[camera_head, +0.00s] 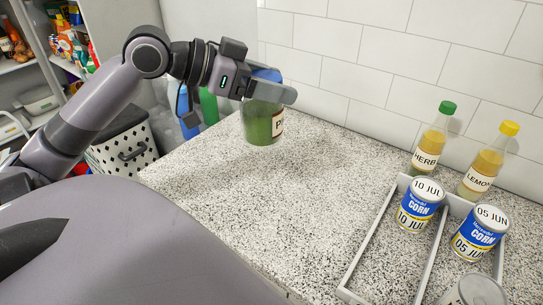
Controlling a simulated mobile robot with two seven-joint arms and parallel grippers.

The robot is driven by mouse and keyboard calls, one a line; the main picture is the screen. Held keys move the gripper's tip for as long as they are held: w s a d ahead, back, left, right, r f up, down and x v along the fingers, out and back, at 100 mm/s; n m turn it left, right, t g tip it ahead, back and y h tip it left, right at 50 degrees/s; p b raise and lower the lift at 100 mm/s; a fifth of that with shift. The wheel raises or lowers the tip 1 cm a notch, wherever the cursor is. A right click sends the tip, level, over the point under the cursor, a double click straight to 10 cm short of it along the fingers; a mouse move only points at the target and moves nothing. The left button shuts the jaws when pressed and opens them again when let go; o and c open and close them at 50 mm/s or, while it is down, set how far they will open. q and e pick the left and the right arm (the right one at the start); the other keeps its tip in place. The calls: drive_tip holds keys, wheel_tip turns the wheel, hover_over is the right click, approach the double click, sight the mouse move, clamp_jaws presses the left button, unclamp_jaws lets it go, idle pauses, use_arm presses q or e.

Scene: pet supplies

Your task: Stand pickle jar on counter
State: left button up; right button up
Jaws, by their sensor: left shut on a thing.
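My left gripper (268,88) is shut on the pickle jar (260,128), near its blue lid. The jar is glass with green contents and a pale label, of which only the letter P shows. It looks upright and appears to hang above the back left part of the speckled counter (250,210); the exact gap below it is hard to tell. My fingers hide most of the lid. My right gripper is not in view.
A white divided tray (358,262) on the right holds several cans, including a corn can (418,208). A herb bottle (431,140) and a lemon bottle (487,163) stand behind. The counter's middle is clear. A spotted bin (125,150) and shelves stand left.

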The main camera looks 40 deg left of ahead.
use_arm(q)
wheel_tip(320, 180, down, 16)
drive_tip(key=b, duration=0.1)
drive_tip(key=shift+r, duration=0.2)
drive_tip(key=shift+f, duration=0.1)
drive_tip(key=o, duration=1.9)
drive_tip(key=shift+c, duration=0.2)
drive_tip(key=v, duration=1.2)
drive_tip(key=shift+b, duration=0.3)
